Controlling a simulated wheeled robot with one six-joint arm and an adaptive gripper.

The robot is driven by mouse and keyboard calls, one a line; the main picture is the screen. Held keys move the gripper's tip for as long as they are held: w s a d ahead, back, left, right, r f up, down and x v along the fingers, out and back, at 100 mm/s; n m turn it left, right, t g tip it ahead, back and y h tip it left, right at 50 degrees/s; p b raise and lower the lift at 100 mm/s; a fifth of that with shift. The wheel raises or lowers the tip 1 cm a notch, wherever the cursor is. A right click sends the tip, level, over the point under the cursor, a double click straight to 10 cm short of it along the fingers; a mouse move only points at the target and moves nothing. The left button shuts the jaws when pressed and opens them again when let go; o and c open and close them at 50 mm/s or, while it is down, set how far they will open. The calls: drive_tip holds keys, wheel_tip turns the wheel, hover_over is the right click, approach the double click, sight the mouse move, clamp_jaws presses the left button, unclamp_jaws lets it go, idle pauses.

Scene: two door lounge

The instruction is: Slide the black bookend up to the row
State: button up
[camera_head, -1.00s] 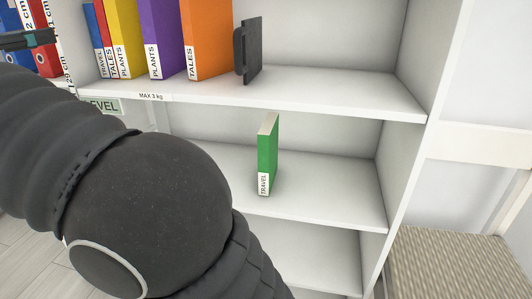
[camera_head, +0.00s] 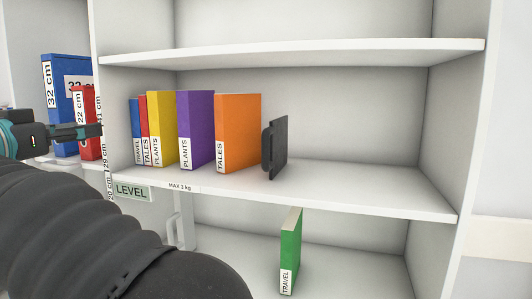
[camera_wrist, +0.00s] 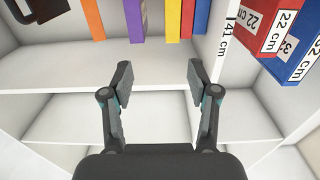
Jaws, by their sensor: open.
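The black bookend (camera_head: 279,149) stands upright on the middle shelf, just right of the orange TALES book (camera_head: 240,128), with a small gap. The row runs left from there: the purple book (camera_head: 197,125), the yellow book (camera_head: 162,125), a thin red and a blue one. In the wrist view, where the row appears inverted, the bookend (camera_wrist: 46,10) is cut off at the top left. My gripper (camera_wrist: 158,78) is open and empty, apart from the books and bookend. In the head view my gripper (camera_head: 90,131) is at the left edge, in front of the binders.
A shelf (camera_head: 290,54) runs above the row. A green TRAVEL book (camera_head: 290,250) stands alone on the shelf below. Blue and red binders (camera_head: 62,105) stand in the left bay beyond a white divider. The middle shelf is clear right of the bookend.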

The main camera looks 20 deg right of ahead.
drive_tip(key=shift+c, duration=1.3)
drive_tip(key=shift+d+f+b, duration=0.2)
drive_tip(key=shift+d+b, duration=0.15)
drive_tip(key=shift+c, duration=0.4)
drive_tip(key=s+d+r+m+h+b, duration=0.1)
drive_tip(key=s+d+m+b, duration=0.15)
drive_tip(key=d, duration=0.35)
drive_tip(key=g+h+b, duration=0.1)
drive_tip(key=g+b, duration=0.2)
drive_tip(key=b, duration=0.3)
approach(263, 151)
drive_tip(key=b+x, duration=0.1)
drive_tip(key=x, duration=1)
clamp_jaws()
